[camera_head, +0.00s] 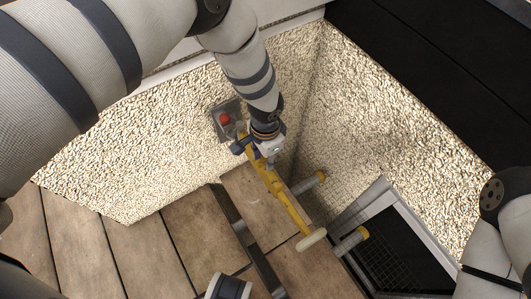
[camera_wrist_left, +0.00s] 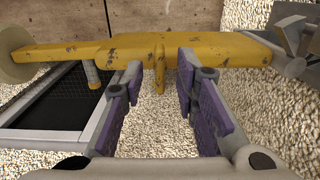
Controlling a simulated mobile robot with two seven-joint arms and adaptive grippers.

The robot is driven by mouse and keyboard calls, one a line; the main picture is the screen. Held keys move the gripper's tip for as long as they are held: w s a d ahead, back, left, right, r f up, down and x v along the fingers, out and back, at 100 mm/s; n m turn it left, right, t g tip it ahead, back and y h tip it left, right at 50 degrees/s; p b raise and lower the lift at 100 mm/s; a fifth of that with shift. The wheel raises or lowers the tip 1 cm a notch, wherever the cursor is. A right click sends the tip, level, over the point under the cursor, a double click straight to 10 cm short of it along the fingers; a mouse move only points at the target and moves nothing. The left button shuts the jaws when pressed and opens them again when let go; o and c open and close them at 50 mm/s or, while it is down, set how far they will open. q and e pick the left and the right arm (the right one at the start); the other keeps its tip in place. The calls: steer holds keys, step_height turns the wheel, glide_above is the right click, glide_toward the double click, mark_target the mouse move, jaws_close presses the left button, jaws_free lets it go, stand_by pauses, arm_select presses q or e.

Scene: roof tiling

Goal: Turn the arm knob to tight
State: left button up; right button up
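A worn yellow arm (camera_head: 288,205) reaches out from the pebbled wall, with a pale round end piece (camera_head: 312,240) at its far end. In the left wrist view the yellow arm (camera_wrist_left: 100,52) crosses the top of the picture. A narrow yellow fin (camera_wrist_left: 160,62), which looks like the arm knob, stands out from its middle. My left gripper (camera_head: 270,158) is at the wall end of the arm. In the left wrist view the gripper (camera_wrist_left: 160,75) is open, with purple-padded fingers on either side of the fin and visible gaps. My right gripper is out of view.
A grey box with a red button (camera_head: 225,118) is on the wall beside my left gripper. A framed dark mesh opening (camera_head: 395,250) lies at the lower right, near yellow-capped posts (camera_head: 350,241). Wooden planks (camera_head: 125,255) cover the floor. A grey bracket (camera_wrist_left: 290,45) is at the arm's wall end.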

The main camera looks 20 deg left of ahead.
arm_select(q)
step_height(320, 180, up, 12)
stand_by(0.5)
